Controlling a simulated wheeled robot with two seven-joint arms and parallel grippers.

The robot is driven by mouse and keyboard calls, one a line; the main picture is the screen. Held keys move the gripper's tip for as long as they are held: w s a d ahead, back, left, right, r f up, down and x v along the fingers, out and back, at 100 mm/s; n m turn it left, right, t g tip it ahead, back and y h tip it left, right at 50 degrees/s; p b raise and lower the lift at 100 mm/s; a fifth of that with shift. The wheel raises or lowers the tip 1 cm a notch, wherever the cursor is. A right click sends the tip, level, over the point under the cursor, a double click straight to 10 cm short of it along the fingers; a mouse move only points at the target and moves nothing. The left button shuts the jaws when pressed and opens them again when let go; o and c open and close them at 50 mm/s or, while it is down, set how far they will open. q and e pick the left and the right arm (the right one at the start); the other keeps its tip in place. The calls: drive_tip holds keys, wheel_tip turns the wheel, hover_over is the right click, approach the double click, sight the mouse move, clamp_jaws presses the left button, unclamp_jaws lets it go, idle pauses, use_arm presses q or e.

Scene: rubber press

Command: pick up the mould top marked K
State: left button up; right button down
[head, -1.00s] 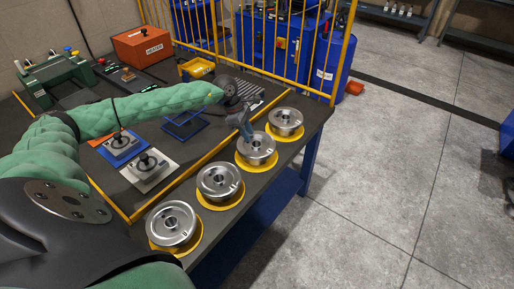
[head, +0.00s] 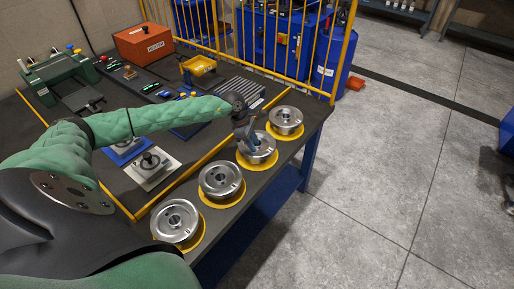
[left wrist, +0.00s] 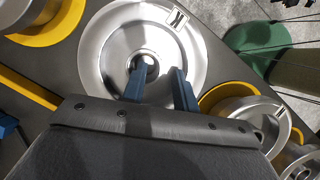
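The mould top marked K (left wrist: 100,50) is a round silver disc with a central hub and a small K label near its rim. In the head view it appears to be the silver mould (head: 266,154) third from the front in the row, on a yellow ring. My left gripper (head: 251,147) is over it, pointing down, and partly covers it. In the left wrist view the two blue fingers of my left gripper (left wrist: 160,84) are apart, with one by the hub and one over the disc's face. Contact cannot be told. My right gripper is out of view.
Other silver moulds on yellow rings stand in the row, two nearer (head: 221,180) (head: 177,222) and one beyond (head: 286,120). A yellow strip (head: 190,174) runs beside them. Yellow bars (head: 268,50) fence the far edge. An orange heater box (head: 143,43) stands at the back.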

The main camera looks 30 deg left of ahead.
use_arm(q)
clamp_jaws()
idle(1.2)
